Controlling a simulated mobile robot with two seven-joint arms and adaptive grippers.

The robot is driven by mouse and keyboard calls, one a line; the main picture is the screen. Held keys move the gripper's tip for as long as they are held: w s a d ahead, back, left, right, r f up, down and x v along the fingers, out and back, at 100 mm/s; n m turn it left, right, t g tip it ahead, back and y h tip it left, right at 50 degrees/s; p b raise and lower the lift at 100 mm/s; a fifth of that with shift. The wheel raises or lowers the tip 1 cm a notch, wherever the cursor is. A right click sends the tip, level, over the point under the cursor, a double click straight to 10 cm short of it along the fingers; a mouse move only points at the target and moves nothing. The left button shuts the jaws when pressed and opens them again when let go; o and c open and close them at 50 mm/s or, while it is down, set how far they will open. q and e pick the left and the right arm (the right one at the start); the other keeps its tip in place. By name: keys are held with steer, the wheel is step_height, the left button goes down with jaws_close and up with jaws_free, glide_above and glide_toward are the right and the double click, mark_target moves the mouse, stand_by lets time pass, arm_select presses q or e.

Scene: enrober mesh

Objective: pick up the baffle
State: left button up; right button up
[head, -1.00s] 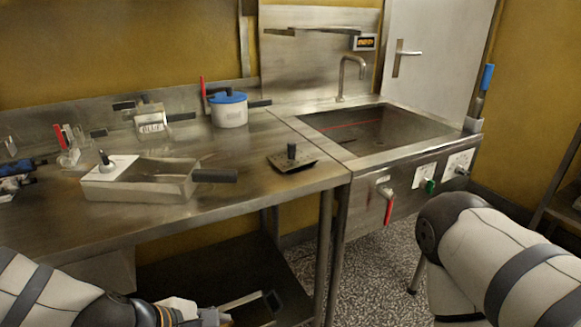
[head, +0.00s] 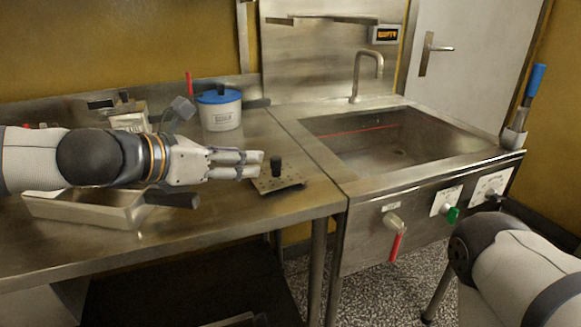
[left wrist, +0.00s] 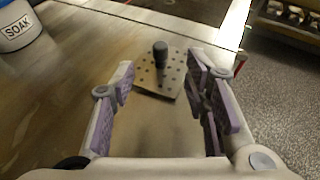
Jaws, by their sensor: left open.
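The baffle (head: 279,182) is a small perforated metal plate with an upright black knob. It lies flat on the steel counter, near its right end beside the sink. In the left wrist view the baffle (left wrist: 160,77) shows ahead, its knob upright between and beyond my fingertips. My left gripper (head: 246,164) is open and empty, just left of the knob, with its fingers pointing right. In the left wrist view the left gripper (left wrist: 164,85) has its fingers spread wide. My right gripper is out of view; only part of my right arm shows at lower right.
A white pot with a blue lid (head: 220,109), marked SOAK in the wrist view, stands behind my left gripper. A metal pan (head: 85,207) with a black handle sits under my left arm. The sink (head: 385,140) with a faucet (head: 366,72) is to the right.

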mark_target(272, 160)
arm_select(q)
steer(key=x, duration=0.5)
steer(key=b+x, duration=0.1)
steer(key=x, duration=0.4)
steer(key=shift+w+d+f, duration=0.1)
steer(key=shift+d+f, duration=0.1)
steer(key=shift+f, duration=0.15)
steer(key=shift+r, duration=0.1)
jaws_close()
